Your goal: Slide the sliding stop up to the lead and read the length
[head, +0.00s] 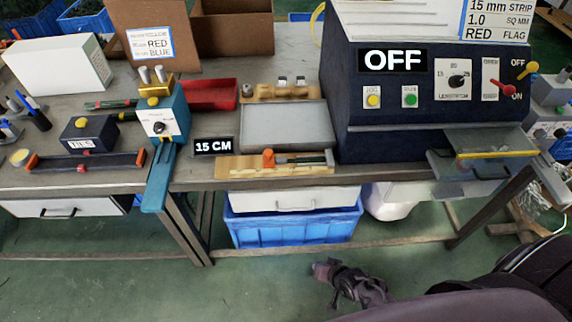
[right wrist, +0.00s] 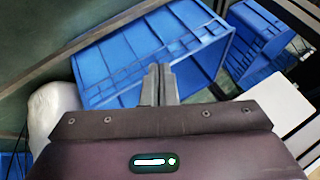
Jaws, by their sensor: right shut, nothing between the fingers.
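An orange block (head: 268,158), which looks like the sliding stop, stands on a wooden board (head: 240,167) at the bench's front edge. A thin dark strip (head: 300,160) lies along the board to its right; I cannot tell whether they touch. A yellow rod or lead (head: 497,154) lies across the grey tray at the right machine's front. My right gripper (head: 322,268) is shut and empty, low in front of the bench; it also shows in the right wrist view (right wrist: 159,70). My left gripper is not in view.
A blue crate (head: 290,228) stands under the bench, with a white drawer (head: 295,199) above it. A teal press (head: 160,125) juts past the bench edge at left. The dark machine (head: 400,140) at right shows OFF. A grey tray (head: 285,127) lies behind the board.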

